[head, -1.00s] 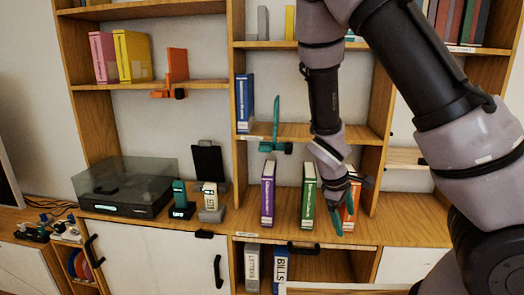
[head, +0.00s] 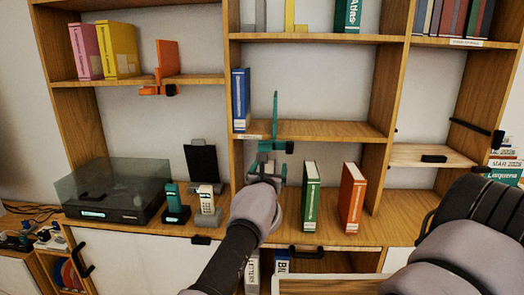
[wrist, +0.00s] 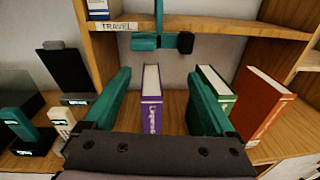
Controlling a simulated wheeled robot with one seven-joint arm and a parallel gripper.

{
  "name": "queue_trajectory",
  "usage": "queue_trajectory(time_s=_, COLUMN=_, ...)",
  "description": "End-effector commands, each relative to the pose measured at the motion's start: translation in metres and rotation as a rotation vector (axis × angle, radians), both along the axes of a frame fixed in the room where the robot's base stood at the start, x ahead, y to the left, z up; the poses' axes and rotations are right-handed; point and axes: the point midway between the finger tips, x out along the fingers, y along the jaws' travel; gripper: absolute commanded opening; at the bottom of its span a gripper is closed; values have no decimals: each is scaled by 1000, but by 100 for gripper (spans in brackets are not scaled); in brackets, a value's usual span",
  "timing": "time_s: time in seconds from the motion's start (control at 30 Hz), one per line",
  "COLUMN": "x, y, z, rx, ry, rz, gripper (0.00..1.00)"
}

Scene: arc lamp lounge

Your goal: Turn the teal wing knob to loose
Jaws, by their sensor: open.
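A teal bookend (head: 275,110) stands at the left end of the middle shelf, with its teal clamp (head: 268,146) under the shelf edge. A dark knob (head: 289,147) sits at the clamp's right end. In the wrist view the clamp (wrist: 145,42) and dark knob (wrist: 186,43) are at top centre, ahead of my fingers. I cannot make out wings on the knob or its setting. My gripper (head: 268,165) is open, just below the clamp. In the wrist view my gripper (wrist: 159,74) has teal fingers spread, with a purple book (wrist: 152,95) seen between them.
A green book (head: 311,195) and an orange book (head: 352,197) stand to the right on the lower shelf. Two phones (head: 207,205) and a lidded turntable (head: 113,190) are to the left. A blue book (head: 241,100) stands above, left of the bookend.

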Motion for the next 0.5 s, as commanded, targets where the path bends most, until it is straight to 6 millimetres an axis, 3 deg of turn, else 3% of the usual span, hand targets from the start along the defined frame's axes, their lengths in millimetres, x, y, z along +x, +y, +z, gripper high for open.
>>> queue_trajectory(time_s=0.1, x=-8, y=19, z=9, rx=-53, ry=-37, rz=62, gripper=90)
queue_trajectory(time_s=0.23, x=-2, y=23, z=11, rx=-64, ry=-44, rz=72, gripper=90)
queue_trajectory(time_s=0.5, x=46, y=19, z=11, rx=-62, ry=-43, rz=66, gripper=90)
